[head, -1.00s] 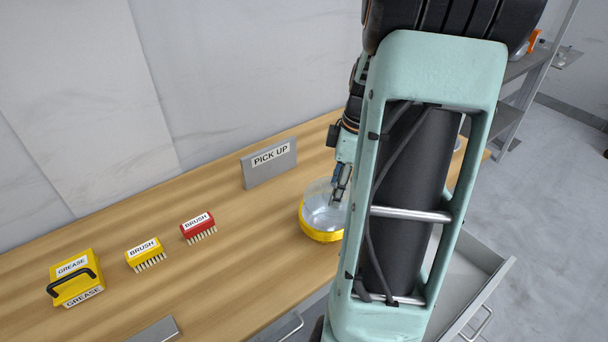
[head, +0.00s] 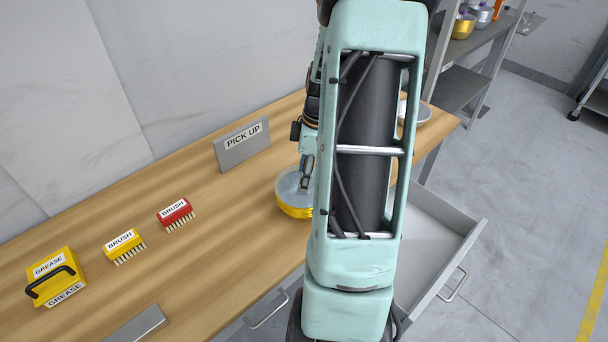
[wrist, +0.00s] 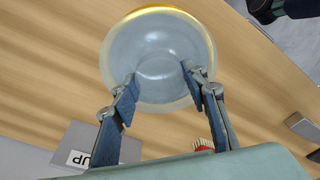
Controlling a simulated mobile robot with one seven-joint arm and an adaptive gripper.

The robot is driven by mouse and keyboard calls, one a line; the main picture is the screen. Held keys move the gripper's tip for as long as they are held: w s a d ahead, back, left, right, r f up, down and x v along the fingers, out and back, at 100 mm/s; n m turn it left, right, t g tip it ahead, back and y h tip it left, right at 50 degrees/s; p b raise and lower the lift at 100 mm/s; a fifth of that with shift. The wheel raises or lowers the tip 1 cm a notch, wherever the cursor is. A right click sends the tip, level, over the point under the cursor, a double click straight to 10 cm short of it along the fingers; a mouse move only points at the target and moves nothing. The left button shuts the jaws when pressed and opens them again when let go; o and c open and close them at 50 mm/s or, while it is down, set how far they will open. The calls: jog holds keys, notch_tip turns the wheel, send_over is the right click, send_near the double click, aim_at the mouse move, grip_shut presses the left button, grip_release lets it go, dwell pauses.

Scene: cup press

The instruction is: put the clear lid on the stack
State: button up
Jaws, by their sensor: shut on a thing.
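The clear lid (wrist: 158,60) is a round see-through dome. It lies over the yellow bowl (head: 295,211) on the wooden bench, and the bowl's yellow rim shows around it in the wrist view (wrist: 150,10). My gripper (head: 306,186) reaches down onto the lid from above. In the wrist view my gripper (wrist: 161,74) has its two fingers on either side of the lid's middle, shut on it. What the fingertips grip is clear and hard to make out. I cannot tell whether the lid rests fully on the rim. My arm hides the bowl's right side.
A grey PICK UP sign (head: 242,145) stands behind the bowl. A red brush (head: 175,213), a yellow brush (head: 124,245) and a yellow grease box (head: 55,275) stand to the left. An open drawer (head: 438,235) juts out at right. A pale bowl (head: 424,113) sits at the bench's far end.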

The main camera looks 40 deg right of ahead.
jog(key=shift+f+b, duration=0.4)
jog(key=shift+f, duration=0.1)
jog(key=o, duration=0.7)
jog(key=shift+r, duration=0.1)
jog(key=shift+r, duration=0.1)
jog(key=shift+r+p, duration=0.3)
jog(key=shift+p, duration=0.2)
jog(key=r, duration=0.4)
jog(key=d+r, duration=0.1)
jog(key=r, duration=0.3)
jog(key=s+r, duration=0.1)
jog(key=r, duration=0.3)
jog(key=shift+s+d, duration=0.1)
jog(key=shift+d, duration=0.1)
